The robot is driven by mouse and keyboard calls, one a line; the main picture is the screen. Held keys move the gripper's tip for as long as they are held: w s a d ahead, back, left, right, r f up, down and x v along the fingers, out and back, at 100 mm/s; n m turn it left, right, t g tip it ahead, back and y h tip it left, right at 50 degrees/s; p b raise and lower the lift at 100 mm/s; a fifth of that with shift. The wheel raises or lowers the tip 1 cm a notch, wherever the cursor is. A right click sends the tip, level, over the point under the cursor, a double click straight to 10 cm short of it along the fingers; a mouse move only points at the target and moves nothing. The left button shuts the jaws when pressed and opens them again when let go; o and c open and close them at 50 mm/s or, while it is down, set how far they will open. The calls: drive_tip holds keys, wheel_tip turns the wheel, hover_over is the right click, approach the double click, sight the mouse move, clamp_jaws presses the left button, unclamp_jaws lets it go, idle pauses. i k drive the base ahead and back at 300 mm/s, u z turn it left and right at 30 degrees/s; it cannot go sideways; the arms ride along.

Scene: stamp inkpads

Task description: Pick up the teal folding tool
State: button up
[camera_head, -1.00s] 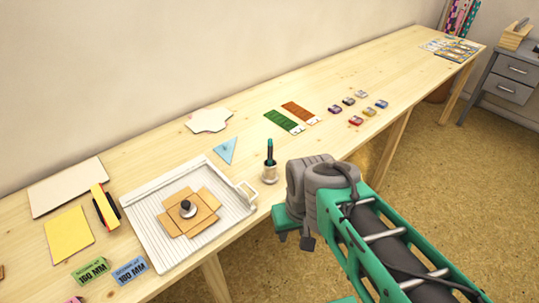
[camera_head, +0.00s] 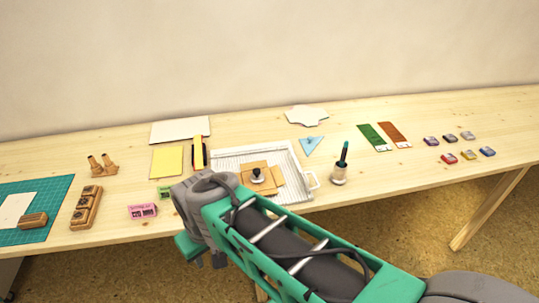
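My gripper (camera_head: 207,261) is at the lower left of the head view, in front of the table's front edge and well left of the cup. Its fingers are small and partly hidden by my arm, so their opening is unclear. I see nothing held in it.
The white ridged board (camera_head: 232,156) holds a cardboard piece (camera_head: 272,172) with a dark-knobbed weight (camera_head: 257,175). Small inkpads (camera_head: 468,155) lie farther right.

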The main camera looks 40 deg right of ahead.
sight(345, 148)
drive_tip(key=u, duration=2)
drive_tip(key=k, duration=1.25)
drive_tip(key=z, duration=1.3)
